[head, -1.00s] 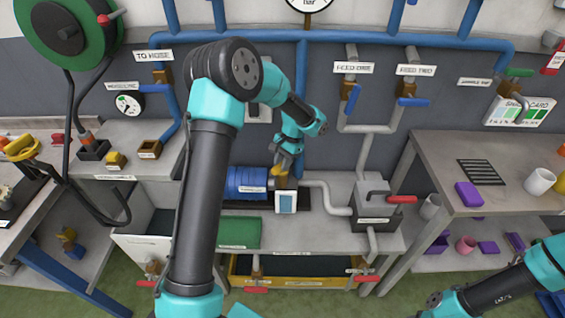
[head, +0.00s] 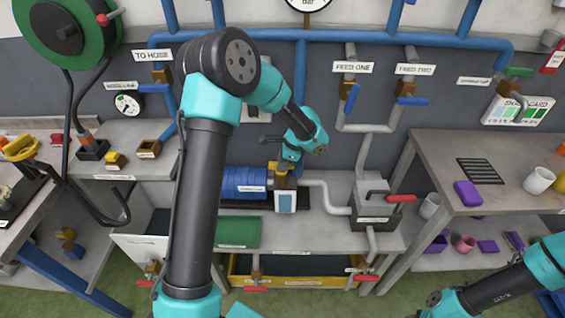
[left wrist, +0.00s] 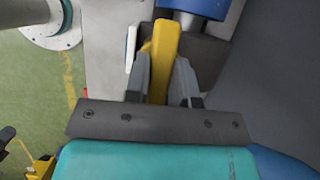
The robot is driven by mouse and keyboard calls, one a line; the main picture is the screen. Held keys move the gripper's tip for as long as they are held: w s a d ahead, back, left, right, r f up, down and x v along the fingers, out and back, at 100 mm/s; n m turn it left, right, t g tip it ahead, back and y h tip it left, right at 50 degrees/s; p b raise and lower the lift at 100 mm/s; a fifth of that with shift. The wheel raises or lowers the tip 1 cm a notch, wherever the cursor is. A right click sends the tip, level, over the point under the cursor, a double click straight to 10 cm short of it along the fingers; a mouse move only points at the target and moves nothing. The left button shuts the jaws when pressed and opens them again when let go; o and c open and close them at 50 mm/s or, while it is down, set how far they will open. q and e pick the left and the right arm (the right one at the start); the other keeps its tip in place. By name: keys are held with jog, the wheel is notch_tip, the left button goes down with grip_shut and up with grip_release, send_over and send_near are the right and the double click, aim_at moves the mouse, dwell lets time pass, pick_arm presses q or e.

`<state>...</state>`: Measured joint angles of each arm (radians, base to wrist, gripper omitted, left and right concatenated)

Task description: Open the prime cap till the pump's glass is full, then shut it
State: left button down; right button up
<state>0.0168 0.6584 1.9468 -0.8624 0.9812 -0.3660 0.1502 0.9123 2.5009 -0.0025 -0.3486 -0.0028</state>
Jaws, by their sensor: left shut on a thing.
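The pump is a blue motor (head: 243,181) with a dark body on the middle bench. A yellow prime cap (head: 281,169) sits on top of the body. The pump's glass (head: 286,201) is a white-framed pane on the front that looks blue; its level is too small to tell. My left gripper (head: 285,163) is at the cap from above, partly hiding it. In the left wrist view the yellow cap (left wrist: 161,50) stands between the two grey fingers (left wrist: 163,80), which are shut on it. My right gripper is out of view; only part of that arm shows at lower right.
A grey pipe (head: 325,190) runs from the pump to a dark box with a red handle (head: 401,198). Feed valves with blue levers (head: 411,101) hang on the wall behind. A green panel (head: 239,232) lies in front of the motor. A side bench (head: 515,200) stands right.

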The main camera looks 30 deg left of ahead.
pick_arm(q)
jog(key=shift+s+f, duration=0.1)
jog(key=shift+f, duration=0.05)
dwell(0.3)
jog(key=c, duration=1)
grip_release()
jog(key=shift+o, duration=0.2)
jog(key=v, duration=1.7)
jog(key=shift+r, duration=0.35)
jog(key=shift+d, duration=0.15)
